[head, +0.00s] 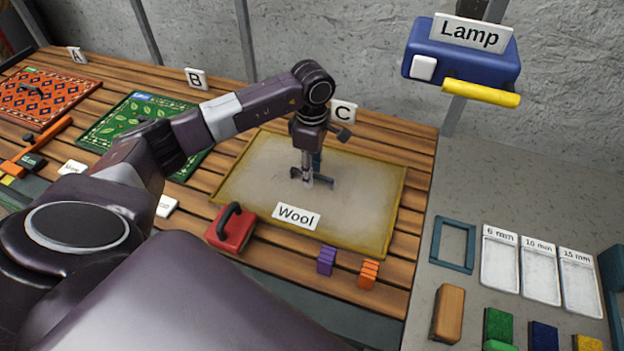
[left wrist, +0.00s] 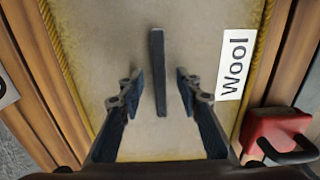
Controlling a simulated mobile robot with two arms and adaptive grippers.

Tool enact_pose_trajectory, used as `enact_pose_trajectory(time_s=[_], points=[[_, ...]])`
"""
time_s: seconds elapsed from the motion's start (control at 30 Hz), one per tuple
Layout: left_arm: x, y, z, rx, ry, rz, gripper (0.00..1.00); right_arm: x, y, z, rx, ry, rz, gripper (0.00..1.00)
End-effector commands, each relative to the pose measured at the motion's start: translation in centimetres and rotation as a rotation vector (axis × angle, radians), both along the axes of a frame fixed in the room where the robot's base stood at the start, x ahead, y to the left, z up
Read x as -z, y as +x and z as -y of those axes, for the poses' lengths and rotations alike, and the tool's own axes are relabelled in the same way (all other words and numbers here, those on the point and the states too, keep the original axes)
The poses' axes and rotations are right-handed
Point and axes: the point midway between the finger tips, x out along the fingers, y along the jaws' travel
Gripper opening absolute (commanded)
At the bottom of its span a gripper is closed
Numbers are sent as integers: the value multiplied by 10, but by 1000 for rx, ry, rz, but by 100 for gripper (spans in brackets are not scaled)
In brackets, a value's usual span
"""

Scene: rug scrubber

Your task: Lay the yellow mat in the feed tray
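The yellow mat (head: 370,210) is a beige mat with a yellow border, lying flat on the wooden slats by sign C. It fills most of the left wrist view (left wrist: 150,22). A white "Wool" label (head: 296,217) lies on its near side. A dark upright-edged bar handle (left wrist: 158,72) stands at its middle. My left gripper (left wrist: 158,88) is open over the mat, pointing down, with the bar between its fingers and a gap on both sides. It also shows in the head view (head: 312,178). I cannot pick out the feed tray for certain. My right gripper is not in view.
A green leaf mat (head: 125,120) and a red patterned mat (head: 55,92) lie to the left. A red block with a black handle (head: 232,230) sits at the mat's near left corner. A blue lamp box (head: 462,58) hangs at upper right. White trays (head: 541,275) are at right.

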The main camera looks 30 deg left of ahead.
Motion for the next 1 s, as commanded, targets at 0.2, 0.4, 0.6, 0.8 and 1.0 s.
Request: enact_pose_trajectory(time_s=[0.2, 0.4, 0.6, 0.8, 1.0], points=[[0, 0, 0, 0, 0, 0, 23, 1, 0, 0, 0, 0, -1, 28], [0, 0, 0, 0, 0, 0, 1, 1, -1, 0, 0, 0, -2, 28], [0, 0, 0, 0, 0, 1, 0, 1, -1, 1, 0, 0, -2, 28], [-1, 0, 0, 0, 0, 1, 0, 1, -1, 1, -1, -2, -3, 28], [-2, 1, 0, 0, 0, 3, 0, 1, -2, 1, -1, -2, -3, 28]])
